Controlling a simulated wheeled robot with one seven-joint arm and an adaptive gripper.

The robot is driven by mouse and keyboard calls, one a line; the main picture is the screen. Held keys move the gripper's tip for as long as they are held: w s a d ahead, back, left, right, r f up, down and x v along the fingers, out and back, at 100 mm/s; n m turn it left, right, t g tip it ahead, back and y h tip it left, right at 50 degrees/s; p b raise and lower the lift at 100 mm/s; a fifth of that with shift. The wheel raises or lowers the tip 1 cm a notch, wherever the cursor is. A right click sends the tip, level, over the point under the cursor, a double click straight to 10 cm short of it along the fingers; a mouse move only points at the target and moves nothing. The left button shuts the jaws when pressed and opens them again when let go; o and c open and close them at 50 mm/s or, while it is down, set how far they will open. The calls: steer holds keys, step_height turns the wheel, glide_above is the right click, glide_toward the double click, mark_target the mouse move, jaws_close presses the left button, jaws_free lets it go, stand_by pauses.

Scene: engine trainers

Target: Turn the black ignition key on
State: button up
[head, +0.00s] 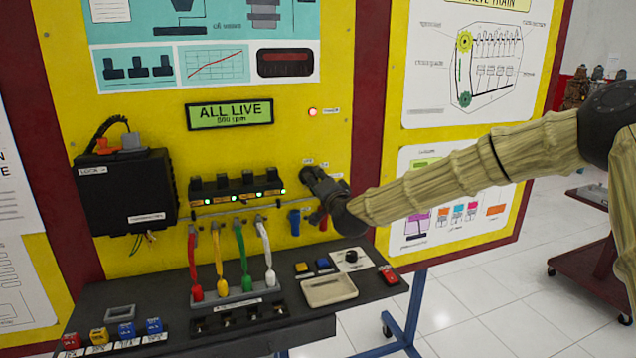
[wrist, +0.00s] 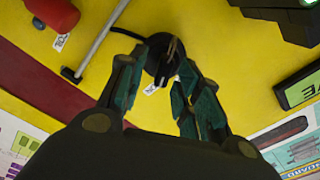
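The black ignition switch (wrist: 155,58) is on the yellow panel, between my fingertips in the wrist view. A narrow dark piece on its face looks like the key (wrist: 171,49), but it is too dark to make out its exact angle. My gripper (wrist: 164,63) is at the switch with its two fingers apart, one on either side. I cannot tell whether either finger touches the key. In the head view my gripper (head: 316,181) is close to the panel and hides the switch. Small labels show beside it.
A lit red lamp (head: 312,112) and a display reading ALL LIVE (head: 229,113) are above. A blue handle (head: 294,221) and a red handle (head: 317,219) hang just below my gripper.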

steer(key=v, duration=1.2)
